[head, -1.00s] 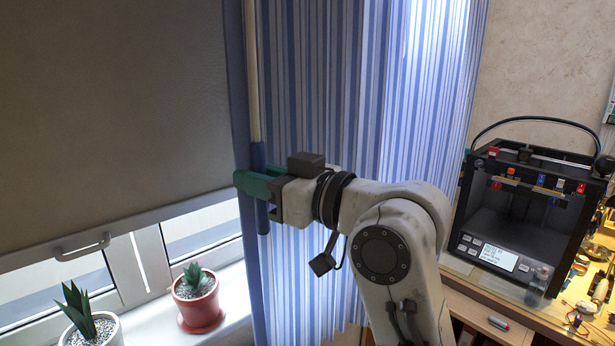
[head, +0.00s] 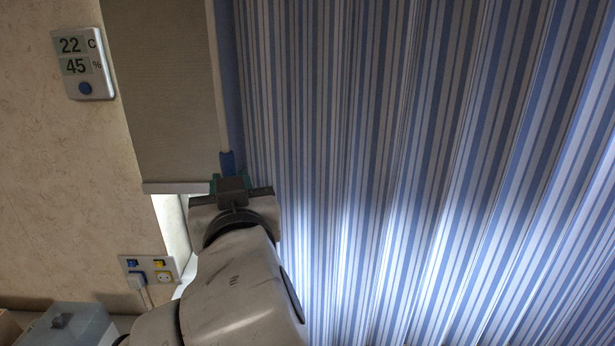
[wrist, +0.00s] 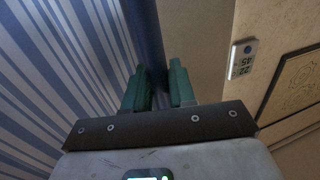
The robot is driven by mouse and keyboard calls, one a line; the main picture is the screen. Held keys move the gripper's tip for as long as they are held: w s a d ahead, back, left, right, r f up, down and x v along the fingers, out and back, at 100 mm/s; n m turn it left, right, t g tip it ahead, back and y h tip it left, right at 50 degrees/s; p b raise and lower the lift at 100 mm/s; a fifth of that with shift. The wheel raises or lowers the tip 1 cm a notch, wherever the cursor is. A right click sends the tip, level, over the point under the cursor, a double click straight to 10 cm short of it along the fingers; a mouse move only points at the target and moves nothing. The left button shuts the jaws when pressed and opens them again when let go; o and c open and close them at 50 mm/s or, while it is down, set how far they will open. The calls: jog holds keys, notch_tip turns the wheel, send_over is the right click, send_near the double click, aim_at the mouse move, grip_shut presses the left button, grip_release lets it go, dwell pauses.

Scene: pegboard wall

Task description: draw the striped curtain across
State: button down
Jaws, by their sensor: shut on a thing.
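The blue-and-white striped curtain (head: 400,160) spreads over the middle and right of the head view; it also fills the left of the wrist view (wrist: 60,70).
A grey-beige roller blind (head: 165,100) shows in a narrow strip left of the curtain. A thermometer display (head: 83,63) and a socket plate with a plug (head: 150,272) are on the wall at left. A grey box (head: 70,325) stands at lower left.

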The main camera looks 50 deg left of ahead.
jog(key=s+a+b, duration=0.4)
jog(key=s+a, duration=1.2)
jog(key=s, duration=0.4)
jog(key=shift+s, duration=0.15)
jog(key=c, duration=1.1)
grip_release()
jog(key=shift+d+b, duration=0.15)
jog(key=shift+b, duration=0.15)
jog(key=b+v, duration=0.2)
jog(key=v, duration=0.8)
jog(key=shift+s+d, duration=0.1)
jog(key=shift+d, duration=0.2)
